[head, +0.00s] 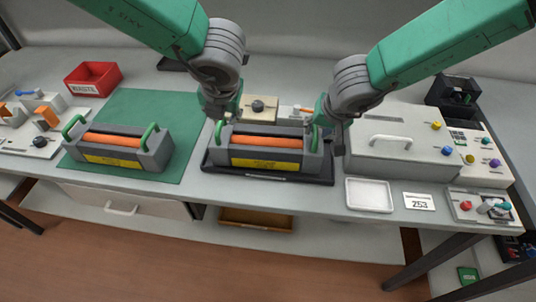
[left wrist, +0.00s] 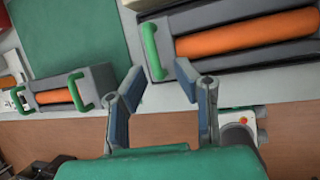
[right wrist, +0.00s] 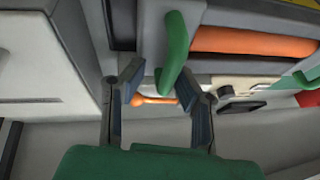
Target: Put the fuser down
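One fuser (head: 265,152), grey with an orange roller, a yellow label and green end handles, sits in a dark tray (head: 270,178) at the middle of the bench. My left gripper (head: 222,114) is at its left handle; in the left wrist view its fingers are apart near that green handle (left wrist: 153,50). My right gripper (head: 333,128) is at its right end; in the right wrist view the fingers are apart, with the green handle (right wrist: 176,45) between or just beyond them. Whether either finger touches a handle is unclear. A second, similar fuser (head: 118,150) sits on the green mat (head: 185,110).
A light grey machine (head: 400,135) with a handle and knobs stands close on the right. A white tray (head: 369,195) and a "253" card (head: 418,201) lie before it. A red bin (head: 93,78) stands at back left. The bench's front edge is near.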

